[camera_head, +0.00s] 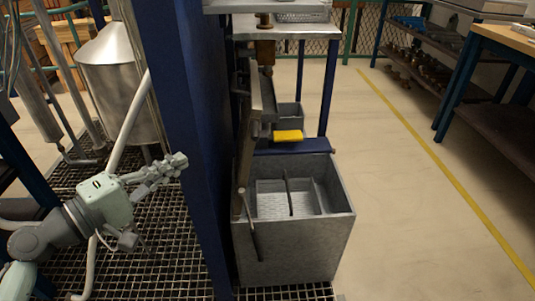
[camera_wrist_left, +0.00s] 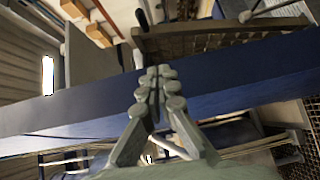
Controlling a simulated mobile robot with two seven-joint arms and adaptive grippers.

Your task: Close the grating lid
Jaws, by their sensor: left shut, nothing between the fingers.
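My left gripper (camera_head: 178,163) is shut and empty in the head view, left of a blue post. In the left wrist view its fingers (camera_wrist_left: 158,90) meet in front of a blue beam. A grey metal tank (camera_head: 300,258) stands right of the post, its top open and its inside divided by thin plates. A narrow upright dark metal part (camera_head: 262,100) rises at the tank's left edge and may be the raised lid, seen nearly edge-on. I cannot make out its grating. My gripper is apart from the tank, with the post between them.
The blue post (camera_head: 186,130) separates my left arm from the tank. A yellow block (camera_head: 288,136) lies behind the tank. A steel vessel (camera_head: 112,80) stands at the back left above floor grating (camera_head: 165,265). The floor (camera_head: 400,230) right of the tank is clear.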

